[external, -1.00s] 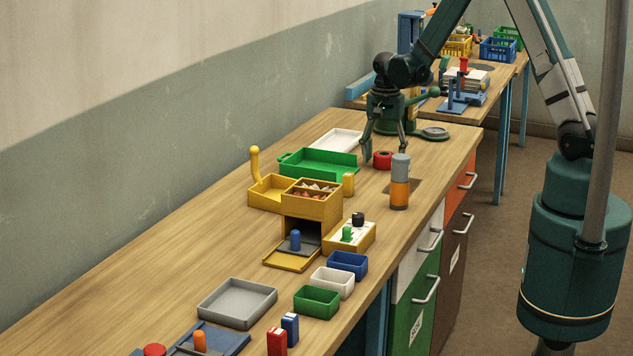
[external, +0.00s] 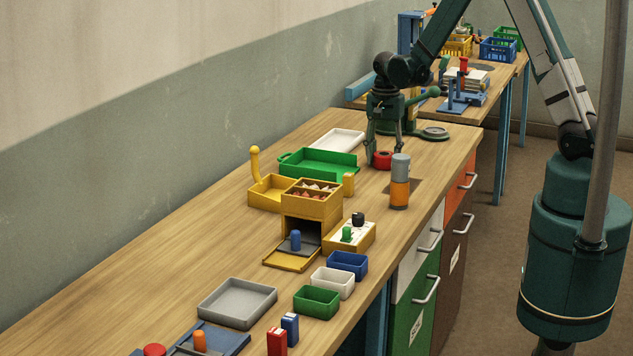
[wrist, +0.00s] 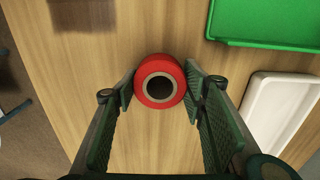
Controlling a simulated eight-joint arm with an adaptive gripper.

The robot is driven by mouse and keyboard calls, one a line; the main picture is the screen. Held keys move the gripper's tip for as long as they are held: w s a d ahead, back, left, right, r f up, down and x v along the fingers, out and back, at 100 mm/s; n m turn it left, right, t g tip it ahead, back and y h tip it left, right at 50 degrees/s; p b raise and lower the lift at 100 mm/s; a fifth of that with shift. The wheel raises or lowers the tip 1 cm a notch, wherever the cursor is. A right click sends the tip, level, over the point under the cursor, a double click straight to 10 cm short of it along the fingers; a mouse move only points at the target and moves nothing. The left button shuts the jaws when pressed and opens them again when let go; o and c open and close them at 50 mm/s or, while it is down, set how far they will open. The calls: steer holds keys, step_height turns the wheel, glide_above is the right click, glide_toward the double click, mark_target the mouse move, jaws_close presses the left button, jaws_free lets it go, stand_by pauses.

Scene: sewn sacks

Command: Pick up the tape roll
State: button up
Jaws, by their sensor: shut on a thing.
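The red tape roll (external: 382,160) has a pale core with a dark hole and sits on the wooden bench near its far end. In the wrist view the tape roll (wrist: 160,82) lies flat between the fingertips. My gripper (external: 383,161) is down at the bench, its fingers on either side of the roll. In the wrist view my gripper (wrist: 160,88) is shut on the roll, with a finger pad against each side. I see no clear gap between the roll and the bench.
An orange and grey cylinder (external: 400,182) stands just in front of the roll. A green tray (external: 318,164) and a white tray (external: 337,141) lie to the left. A green vise (external: 432,132) is behind. The bench's right edge is near.

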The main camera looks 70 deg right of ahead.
mark_target(384, 154)
steer(key=shift+r, duration=0.15)
steer(key=shift+r, duration=4.85)
steer(key=shift+w, duration=0.1)
